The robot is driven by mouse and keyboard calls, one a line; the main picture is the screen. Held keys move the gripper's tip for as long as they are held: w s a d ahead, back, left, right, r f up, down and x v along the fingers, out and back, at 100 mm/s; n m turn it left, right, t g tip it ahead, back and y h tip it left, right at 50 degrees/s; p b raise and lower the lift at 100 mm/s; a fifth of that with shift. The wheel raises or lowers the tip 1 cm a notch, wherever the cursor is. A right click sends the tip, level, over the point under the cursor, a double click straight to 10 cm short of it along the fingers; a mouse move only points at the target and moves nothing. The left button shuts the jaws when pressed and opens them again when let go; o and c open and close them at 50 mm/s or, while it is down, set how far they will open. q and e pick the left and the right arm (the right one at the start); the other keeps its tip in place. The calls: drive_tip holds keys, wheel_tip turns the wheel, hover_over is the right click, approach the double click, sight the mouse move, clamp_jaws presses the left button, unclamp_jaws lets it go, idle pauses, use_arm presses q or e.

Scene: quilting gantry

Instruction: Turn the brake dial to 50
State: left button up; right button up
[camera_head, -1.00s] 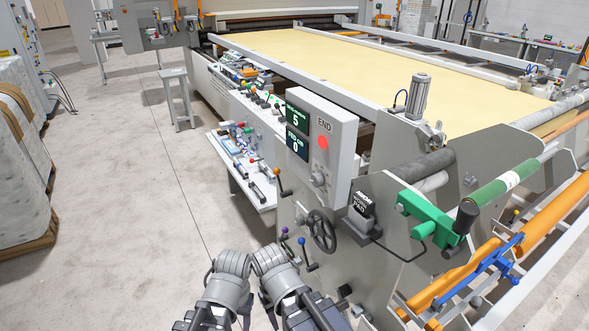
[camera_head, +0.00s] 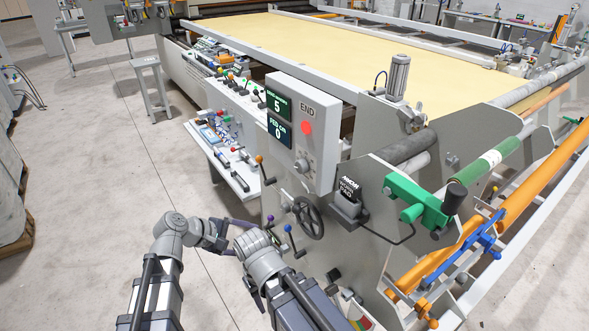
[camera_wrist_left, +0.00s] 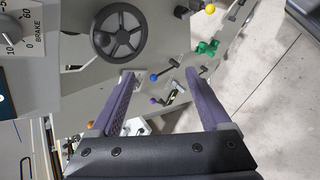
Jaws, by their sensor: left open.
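The brake dial (camera_head: 302,165) is a small grey knob low on the END panel's face, under the red button. In the left wrist view the dial (camera_wrist_left: 8,18) is cut off at the upper left corner, with 60, 0, 10 and BRAKE printed beside it. Its setting cannot be read. My left gripper (camera_wrist_left: 160,75) is open and empty, with purple fingers apart below the handwheel. In the head view the left gripper (camera_head: 240,224) is below and left of the panel, apart from the dial. My right arm ends beside it; its fingers are mostly hidden.
A black handwheel (camera_head: 308,218) sits under the panel. Orange-, purple- and blue-knobbed levers (camera_head: 292,240) stand close to my grippers. A shelf of tools (camera_head: 225,150) runs along the machine's side. A green clamp (camera_head: 420,202) is at right.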

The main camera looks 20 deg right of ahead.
use_arm(q)
drive_tip(key=w+d+r+n+t+h, duration=0.1)
drive_tip(key=w+d+r+n+h, duration=0.35)
drive_tip(key=d+r, duration=0.2)
drive_tip(key=n+t+h, duration=0.2)
drive_tip(key=n+h, duration=0.1)
drive_tip(key=n, duration=0.4)
approach(298, 167)
drive_tip(key=d, duration=0.1)
drive_tip(key=shift+m, duration=0.25)
drive_tip(key=shift+x, duration=3.9)
clamp_jaws()
